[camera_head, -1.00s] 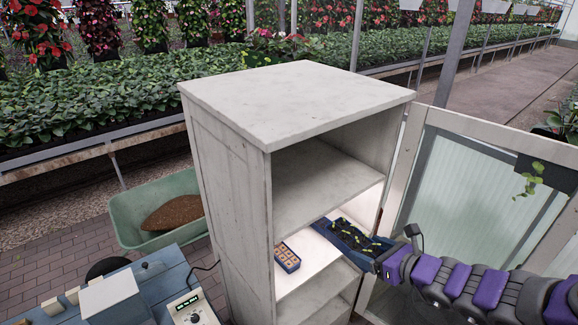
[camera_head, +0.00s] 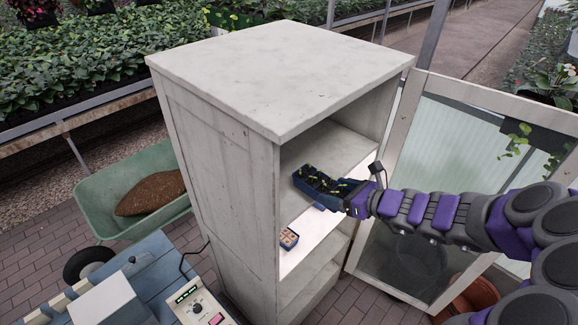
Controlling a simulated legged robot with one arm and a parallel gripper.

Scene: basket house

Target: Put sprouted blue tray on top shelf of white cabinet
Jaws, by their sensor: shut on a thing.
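The white cabinet (camera_head: 268,82) stands in the middle with its front open to the right. The blue tray (camera_head: 322,181) holds dark soil with small green sprouts. My gripper (camera_head: 348,200) is shut on the tray's near right end. The tray is at the cabinet's opening, at about the height of the top shelf (camera_head: 335,150), partly in front of it. I cannot tell whether it touches the shelf. The fingertips are partly hidden by the wrist and the tray.
A lit lower shelf (camera_head: 315,232) holds a small blue tray with brown cells (camera_head: 289,238). The open glazed door (camera_head: 440,180) stands right of the cabinet, behind my arm. A green wheelbarrow (camera_head: 125,205) and a blue table (camera_head: 160,275) stand at the left.

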